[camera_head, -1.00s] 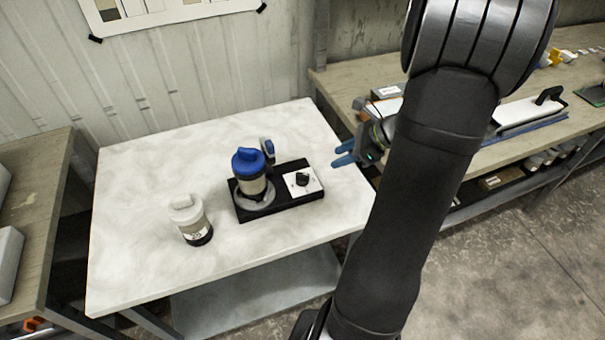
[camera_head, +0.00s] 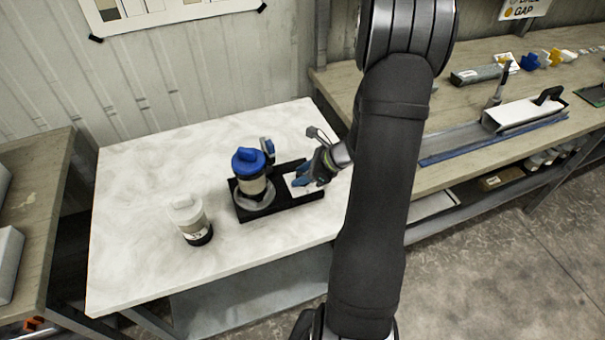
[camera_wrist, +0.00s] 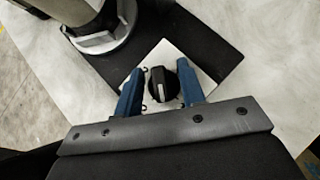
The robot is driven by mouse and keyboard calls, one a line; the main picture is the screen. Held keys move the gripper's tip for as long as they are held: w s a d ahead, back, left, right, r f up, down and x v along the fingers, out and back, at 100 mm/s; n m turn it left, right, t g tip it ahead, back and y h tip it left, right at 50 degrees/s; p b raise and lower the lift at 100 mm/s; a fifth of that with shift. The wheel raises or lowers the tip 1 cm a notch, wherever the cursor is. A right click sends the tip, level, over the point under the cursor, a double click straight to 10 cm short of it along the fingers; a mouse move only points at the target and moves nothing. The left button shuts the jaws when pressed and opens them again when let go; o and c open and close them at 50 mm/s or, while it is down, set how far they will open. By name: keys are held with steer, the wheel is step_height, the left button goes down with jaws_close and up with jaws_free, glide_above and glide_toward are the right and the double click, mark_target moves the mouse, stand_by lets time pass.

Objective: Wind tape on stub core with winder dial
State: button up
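The winder has a black base (camera_head: 240,209) on the white table, with a white dial plate at its right end. A core with a blue cap (camera_head: 248,161) stands upright on the winder's grey round seat (camera_head: 256,202). The black dial knob (camera_wrist: 165,82) shows in the wrist view on its white plate (camera_wrist: 205,82). My gripper (camera_wrist: 162,92) is open, with one blue finger on each side of the knob and gaps between. In the head view my gripper (camera_head: 301,183) is over the dial and hides it. Whether the fingers touch the plate I cannot tell.
A white-capped container (camera_head: 188,215) stands on the table (camera_head: 140,180), left of the winder. A wooden bench (camera_head: 450,108) with tools is at the right. The table's left side is clear.

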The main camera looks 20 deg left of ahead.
steer(key=c, duration=0.6)
steer(key=shift+m+t, duration=0.3)
steer(key=shift+m, duration=0.1)
steer(key=m+t, duration=0.3)
steer(key=m, duration=0.1)
steer(key=shift+m+t+h, duration=1)
steer(key=shift+m+t, duration=0.9)
steer(key=shift+m, duration=0.7)
steer(key=shift+d+m+t, duration=0.1)
steer(key=shift+m+t, duration=0.2)
steer(key=shift+m, duration=0.2)
steer(key=o, duration=0.6)
